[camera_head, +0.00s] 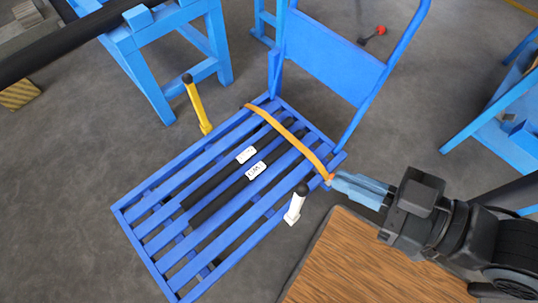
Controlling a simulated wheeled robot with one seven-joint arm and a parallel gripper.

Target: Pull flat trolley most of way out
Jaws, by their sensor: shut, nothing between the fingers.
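The flat trolley (163,253) is a blue slatted platform on the floor, with a tall blue push handle (386,62) at its far right end. Two black bars (207,207) with white labels lie along its slats. An orange strap (297,139) crosses over the bars near the handle end. My gripper (334,182) is shut and empty beside the trolley's right edge, at the near end of the strap. I cannot tell whether its fingertips touch the strap or the trolley frame.
A yellow post (197,105) stands beside the trolley's left edge and a white post (296,205) beside its right edge. A blue stand (146,62) is at upper left, another blue frame (497,110) at right. A brown wooden surface (370,268) lies below my arm. Floor at lower left is clear.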

